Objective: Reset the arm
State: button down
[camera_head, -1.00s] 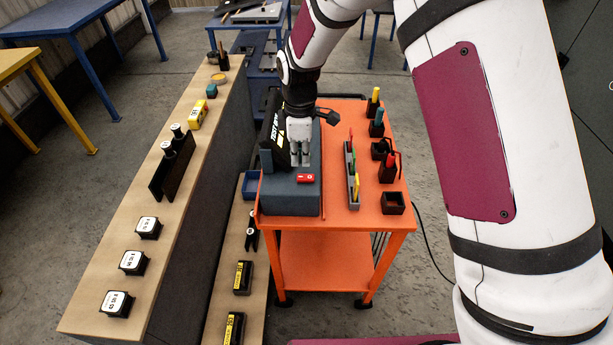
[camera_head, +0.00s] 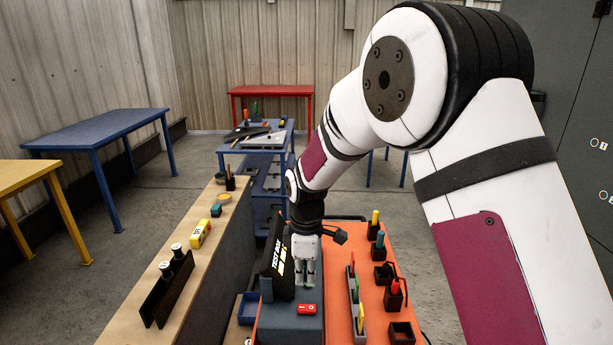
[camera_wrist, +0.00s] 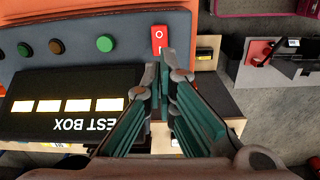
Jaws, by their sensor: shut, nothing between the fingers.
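My gripper (camera_head: 304,284) is shut and empty over the blue-grey enclosure (camera_head: 283,326) on the orange cart. It also shows in the wrist view (camera_wrist: 164,62), where its fingertips meet just below a red rocker switch. The red switch (camera_head: 307,309) is marked I and O and sits on the enclosure top; it is close in the wrist view (camera_wrist: 159,40). I cannot tell whether the fingertips touch it. The black test box (camera_head: 277,258) with pale panels stands tilted beside the gripper. In the wrist view, green round buttons (camera_wrist: 104,43) and a brown one sit beside the switch.
The orange cart (camera_head: 372,328) carries a grey tray with coloured tools and several black holders at right. A long wooden bench (camera_head: 128,318) with a yellow block (camera_head: 200,233) and black brackets runs at left. A blue table (camera_head: 110,125) and a red table (camera_head: 270,91) stand behind.

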jog(key=s+d+r+m+t, duration=0.1)
jog(key=s+d+r+m, duration=0.1)
jog(key=d+r, duration=0.3)
jog(key=s+d+r+m+t, duration=0.1)
jog(key=s+d+r+m, duration=0.15)
jog(key=r, duration=0.55)
jog(key=s+d+r+m+t, duration=0.1)
jog(key=s+d+r+m, duration=0.2)
jog(key=s, duration=0.4)
jog(key=s+d+r+m+t, duration=0.1)
jog(key=s+d+r+m, duration=0.3)
jog(key=s, duration=0.4)
jog(key=s+d+r+m+t, duration=0.1)
jog(key=s+d+r+m, duration=0.2)
jog(key=s, duration=0.5)
jog(key=shift+d+r+m, duration=0.2)
jog(key=shift+d+m, duration=0.6)
jog(key=shift+m, duration=0.45)
